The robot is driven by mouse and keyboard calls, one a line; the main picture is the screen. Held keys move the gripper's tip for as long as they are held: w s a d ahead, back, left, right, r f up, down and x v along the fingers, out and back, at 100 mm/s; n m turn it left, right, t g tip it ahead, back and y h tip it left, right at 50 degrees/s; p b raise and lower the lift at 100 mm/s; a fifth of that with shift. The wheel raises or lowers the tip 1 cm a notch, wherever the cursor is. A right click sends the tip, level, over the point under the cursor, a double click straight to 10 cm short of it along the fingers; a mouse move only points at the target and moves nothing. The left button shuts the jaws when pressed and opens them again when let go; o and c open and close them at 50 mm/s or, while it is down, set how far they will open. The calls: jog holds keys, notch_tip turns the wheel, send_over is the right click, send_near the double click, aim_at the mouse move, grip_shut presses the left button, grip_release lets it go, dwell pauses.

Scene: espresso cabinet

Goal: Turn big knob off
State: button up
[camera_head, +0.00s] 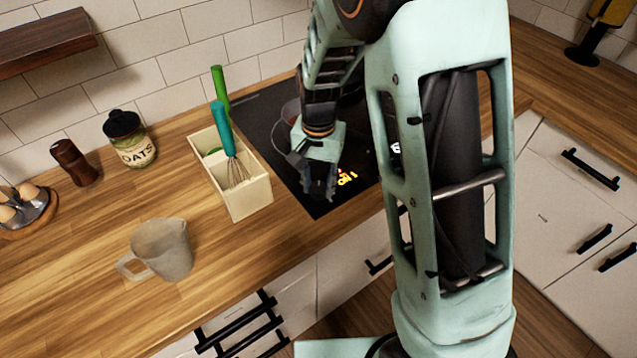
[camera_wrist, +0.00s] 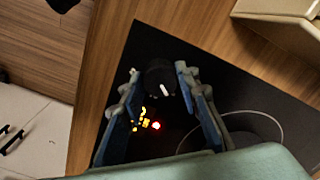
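The big knob (camera_wrist: 160,78) is a black round dial with a white mark, on the black cooktop (camera_wrist: 185,60) in the wrist view. My gripper (camera_wrist: 158,76) is open, with one fingertip on each side of the knob. I cannot tell whether the fingertips touch it. Yellow symbols (camera_wrist: 147,118) and a red light (camera_wrist: 156,126) glow on the cooktop beside the knob. In the head view my gripper (camera_head: 318,194) points down at the cooktop's front part, and the knob is hidden there. The yellow-lit display (camera_head: 346,178) shows just right of it.
A wooden box (camera_head: 246,196) with a whisk (camera_head: 237,170) stands close left of the cooktop (camera_head: 268,130). A measuring jug (camera_head: 165,249), oats jar (camera_head: 130,140) and grinder (camera_head: 75,163) stand farther left.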

jog(key=c, duration=0.5)
jog(key=shift+c, duration=0.2)
jog(key=shift+n, duration=0.3)
jog(key=n+b, duration=0.1)
jog(key=n, duration=0.2)
jog(key=shift+b, duration=0.4)
jog(key=shift+n+b, duration=0.45)
jog(key=shift+n, duration=1.65)
jog(key=o, duration=1.2)
jog(key=shift+c, duration=0.2)
